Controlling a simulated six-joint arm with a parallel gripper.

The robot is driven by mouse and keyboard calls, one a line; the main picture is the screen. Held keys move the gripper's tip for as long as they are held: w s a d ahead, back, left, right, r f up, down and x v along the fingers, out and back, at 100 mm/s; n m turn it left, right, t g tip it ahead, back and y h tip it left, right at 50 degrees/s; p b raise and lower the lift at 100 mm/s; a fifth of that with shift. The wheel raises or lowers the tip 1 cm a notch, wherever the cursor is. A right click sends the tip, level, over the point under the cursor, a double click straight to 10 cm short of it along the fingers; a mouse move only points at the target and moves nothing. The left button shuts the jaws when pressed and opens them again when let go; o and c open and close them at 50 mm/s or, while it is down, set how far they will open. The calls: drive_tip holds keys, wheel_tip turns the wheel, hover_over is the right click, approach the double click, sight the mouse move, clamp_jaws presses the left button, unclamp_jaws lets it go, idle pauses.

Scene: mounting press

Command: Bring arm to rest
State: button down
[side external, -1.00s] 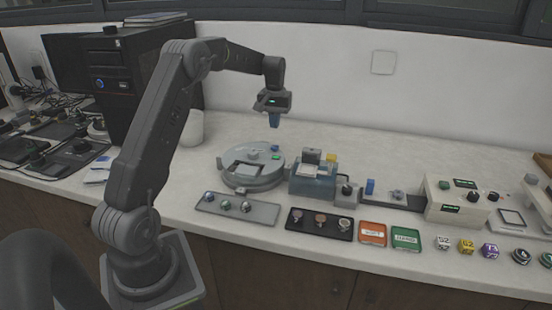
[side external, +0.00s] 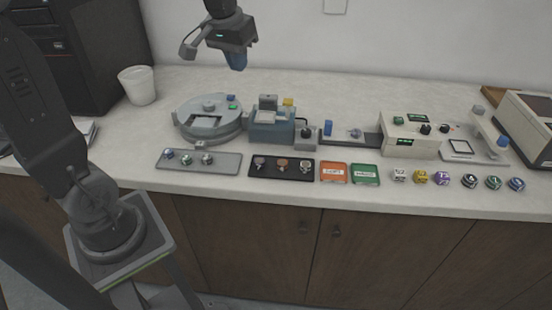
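My gripper (side external: 236,62) is at the top of the view, left of centre. The upper part of my arm is cut off by the top edge of the picture.
Below my gripper stand a round grey machine (side external: 190,129) and a blue-grey press block (side external: 271,131). In front lie a grey tray (side external: 226,166), a black tray (side external: 256,171), and orange (side external: 333,179) and green (side external: 365,181) trays. A white cup (side external: 138,86) stands at left.

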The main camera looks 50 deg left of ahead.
drive_tip(key=s+d+f+m+t, duration=0.1)
drive_tip(key=s+d+m, duration=0.1)
drive_tip(key=s+d, duration=0.3)
drive_tip(key=s+d+f+m+t, duration=0.1)
drive_tip(key=s+d+f+m, duration=0.1)
drive_tip(key=s+d, duration=0.4)
drive_tip(key=s, duration=0.5)
drive_tip(key=shift+t+h, duration=0.4)
drive_tip(key=shift+d, duration=0.1)
